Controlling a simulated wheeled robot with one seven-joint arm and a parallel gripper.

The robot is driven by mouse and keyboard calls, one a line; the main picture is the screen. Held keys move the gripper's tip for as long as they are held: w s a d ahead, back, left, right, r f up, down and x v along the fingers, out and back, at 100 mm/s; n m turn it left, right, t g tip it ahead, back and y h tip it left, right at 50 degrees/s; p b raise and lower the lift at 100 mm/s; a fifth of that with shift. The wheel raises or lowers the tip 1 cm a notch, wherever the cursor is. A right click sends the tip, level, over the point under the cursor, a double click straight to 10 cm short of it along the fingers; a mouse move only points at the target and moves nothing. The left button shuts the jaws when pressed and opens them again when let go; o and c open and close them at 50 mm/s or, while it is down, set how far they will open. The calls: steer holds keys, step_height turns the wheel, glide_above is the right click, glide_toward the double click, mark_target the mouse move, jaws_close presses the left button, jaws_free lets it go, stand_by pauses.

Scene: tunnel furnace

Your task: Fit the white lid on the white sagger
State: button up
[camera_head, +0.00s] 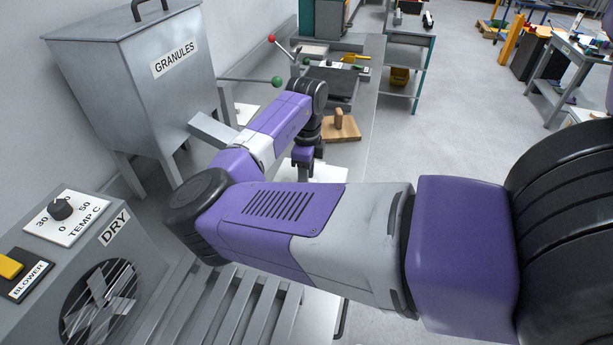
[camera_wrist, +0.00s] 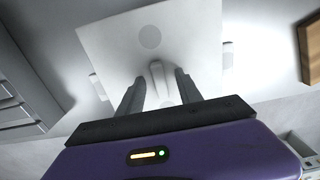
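A flat white square piece (camera_wrist: 112,42), which looks like the white lid, fills the middle of the wrist view. It has a grey round mark and a raised pale grip. In the head view a white surface (camera_head: 327,173) shows beside my gripper, partly hidden by my arm. My gripper (camera_wrist: 159,76) points down over the square, with one finger on each side of the pale grip. Gaps show between fingers and grip, so it looks open. I cannot make out a separate white sagger; small pale tabs (camera_wrist: 228,55) show beside the square.
A wooden block with a handle (camera_head: 340,127) stands on the bench just behind my gripper. The granules hopper (camera_head: 140,85) is at left and the dryer (camera_head: 85,260) at front left. A slatted rack (camera_head: 228,308) lies below my arm. Open floor is at right.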

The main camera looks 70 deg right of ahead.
steer(key=shift+r+b, duration=0.55)
steer(key=shift+r, duration=3.35)
